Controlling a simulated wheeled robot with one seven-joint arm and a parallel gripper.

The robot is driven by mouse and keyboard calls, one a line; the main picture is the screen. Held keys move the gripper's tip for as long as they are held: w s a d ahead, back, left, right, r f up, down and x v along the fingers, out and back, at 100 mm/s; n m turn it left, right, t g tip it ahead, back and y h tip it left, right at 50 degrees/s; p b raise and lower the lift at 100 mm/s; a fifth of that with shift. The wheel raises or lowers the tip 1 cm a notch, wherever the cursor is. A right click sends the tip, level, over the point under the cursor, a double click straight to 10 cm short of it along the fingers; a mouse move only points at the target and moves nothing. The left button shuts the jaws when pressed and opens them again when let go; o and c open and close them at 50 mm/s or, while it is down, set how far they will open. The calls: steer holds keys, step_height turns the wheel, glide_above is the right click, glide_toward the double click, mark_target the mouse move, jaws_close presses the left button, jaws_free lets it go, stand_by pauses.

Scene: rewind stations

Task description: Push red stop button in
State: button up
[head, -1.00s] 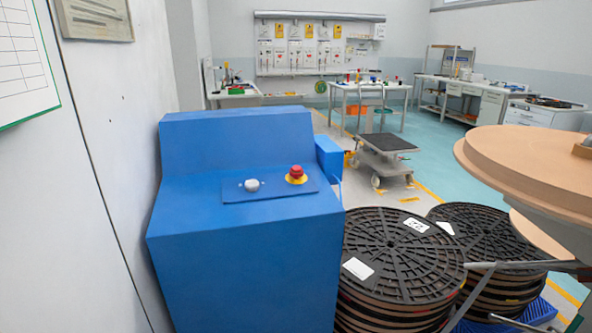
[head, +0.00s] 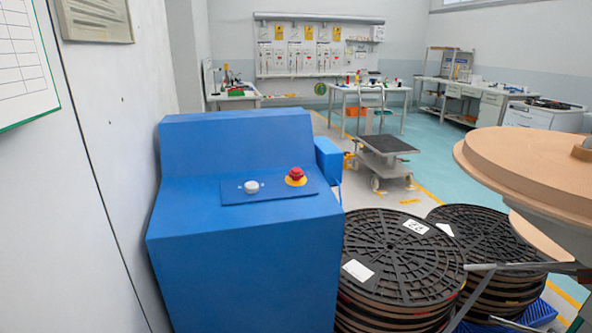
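The red stop button (head: 296,174) is a mushroom head on a yellow collar. It stands up from the right part of a flat blue panel (head: 225,194) on the sloped top of a blue console (head: 240,250). A white round button (head: 251,187) sits to its left on the same panel. Nothing touches or covers the red button. How deep it sits cannot be told at this size. My gripper is not in view.
Stacked black reels (head: 400,255) stand right of the console. A wooden disc (head: 530,165) juts in at the right edge. A grey wall (head: 110,150) is close on the left. A low cart (head: 384,146) stands behind. The space above the console is free.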

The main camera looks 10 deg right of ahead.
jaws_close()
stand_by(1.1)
